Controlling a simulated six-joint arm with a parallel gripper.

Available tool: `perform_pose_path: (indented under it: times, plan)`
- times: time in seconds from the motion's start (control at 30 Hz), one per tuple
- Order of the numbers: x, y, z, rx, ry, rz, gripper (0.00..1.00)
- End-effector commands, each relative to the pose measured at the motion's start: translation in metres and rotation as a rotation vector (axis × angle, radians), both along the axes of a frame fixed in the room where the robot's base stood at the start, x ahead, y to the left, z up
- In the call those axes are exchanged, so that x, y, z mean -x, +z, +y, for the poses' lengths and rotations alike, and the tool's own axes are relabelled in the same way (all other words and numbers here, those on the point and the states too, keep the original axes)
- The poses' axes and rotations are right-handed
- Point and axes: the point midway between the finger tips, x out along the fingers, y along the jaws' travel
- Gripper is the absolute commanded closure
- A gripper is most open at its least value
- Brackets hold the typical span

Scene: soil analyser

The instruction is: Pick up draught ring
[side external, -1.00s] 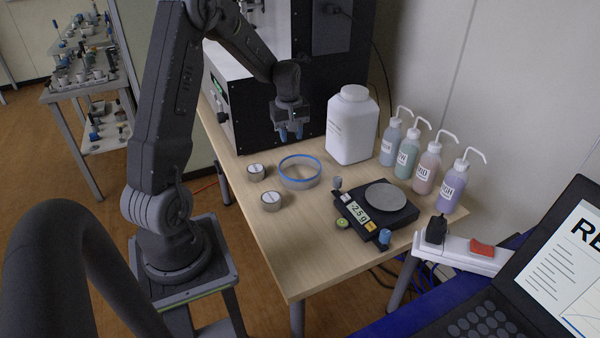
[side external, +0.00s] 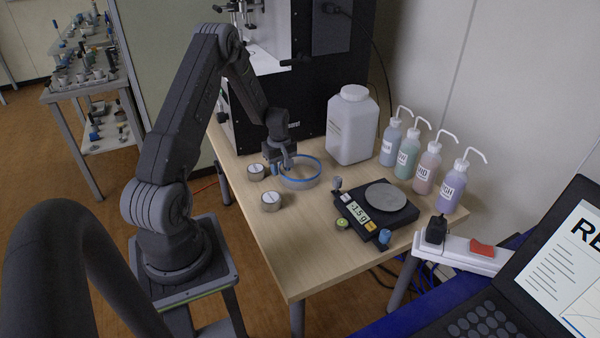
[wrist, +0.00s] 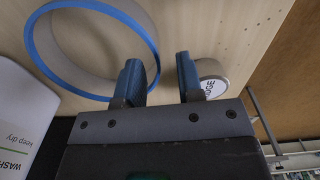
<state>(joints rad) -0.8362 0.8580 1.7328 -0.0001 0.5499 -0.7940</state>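The draught ring (side external: 300,184), a pale round band with a blue upper rim, sits on the wooden table behind the balance (side external: 376,212). It also shows at the upper left of the wrist view (wrist: 45,72). My gripper (side external: 281,168) is at the ring's left rim, fingers pointing down. In the wrist view, its blue fingers (wrist: 158,68) are apart, and the ring's near wall passes between them in the picture. The left finger hides part of the ring. Whether the fingers touch the wall or are still above it I cannot tell.
Two small lidded tins (side external: 256,172) stand just left of the ring; one is close behind the right finger in the wrist view (wrist: 211,80). A white jug (side external: 352,130) stands behind the ring, with several wash bottles (side external: 425,165) to the right.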

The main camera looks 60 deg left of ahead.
Motion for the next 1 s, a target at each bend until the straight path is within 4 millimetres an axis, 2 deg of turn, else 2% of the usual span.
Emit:
perform_pose_path:
  times: [0.2,0.3,0.6,0.93,1.0]
  plan:
    - [-0.002,-0.033,0.001,0.003,0.0,0.003,0.66]
    - [-0.002,-0.043,0.001,0.002,-0.001,0.002,0.66]
    - [-0.002,-0.046,0.002,0.0,-0.001,0.0,0.67]
    - [-0.002,-0.046,0.001,0.001,-0.001,0.001,0.98]
    - [-0.002,-0.046,0.001,0.001,-0.001,0.001,1.0]
